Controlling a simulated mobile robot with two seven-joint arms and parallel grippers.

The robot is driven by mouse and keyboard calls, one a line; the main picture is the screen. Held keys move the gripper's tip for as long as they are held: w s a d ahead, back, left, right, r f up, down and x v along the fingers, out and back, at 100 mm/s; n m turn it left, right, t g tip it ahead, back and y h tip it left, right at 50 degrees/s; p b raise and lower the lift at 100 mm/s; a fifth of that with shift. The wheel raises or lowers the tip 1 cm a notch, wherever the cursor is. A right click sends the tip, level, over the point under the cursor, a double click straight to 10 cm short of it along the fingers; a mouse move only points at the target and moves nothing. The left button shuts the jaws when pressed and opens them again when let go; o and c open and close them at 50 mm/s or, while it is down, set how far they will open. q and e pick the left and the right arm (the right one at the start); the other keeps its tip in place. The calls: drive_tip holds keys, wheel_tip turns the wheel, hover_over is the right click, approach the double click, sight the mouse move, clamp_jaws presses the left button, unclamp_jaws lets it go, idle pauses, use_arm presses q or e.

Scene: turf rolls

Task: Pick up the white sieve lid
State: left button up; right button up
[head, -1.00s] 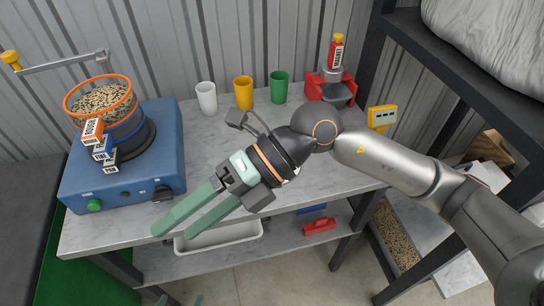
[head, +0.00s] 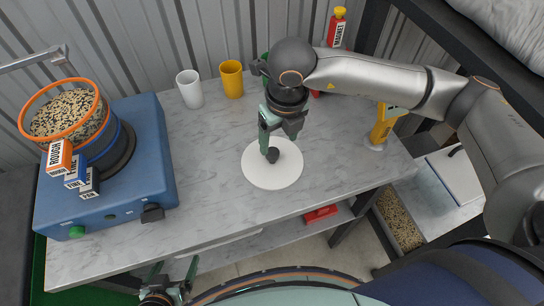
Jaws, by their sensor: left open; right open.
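The white sieve lid (head: 284,177) is a flat round disc with a dark knob, lying on the grey worktop (head: 215,150) right of the blue machine. My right gripper (head: 272,147) is open and points down over the lid, with its fingers close to the knob. I cannot tell whether they touch it, and they hide part of the lid's far side. My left gripper (head: 172,275) is open and empty at the bottom edge of the head view, in front of the bench and away from the lid.
A blue sieve machine (head: 155,180) with an orange-rimmed sieve of grain (head: 66,112) stands at the left. White (head: 189,90) and yellow (head: 232,79) cups stand at the back. A yellow device (head: 384,124) is at the right edge. The front worktop is clear.

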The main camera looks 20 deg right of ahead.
sight(273, 152)
drive_tip(key=f, duration=0.4)
drive_tip(key=w+a+f+p, duration=0.1)
drive_tip(key=f, duration=0.1)
drive_tip(key=shift+f, duration=0.2)
clamp_jaws()
idle(0.5)
drive_tip(key=shift+r, duration=0.1)
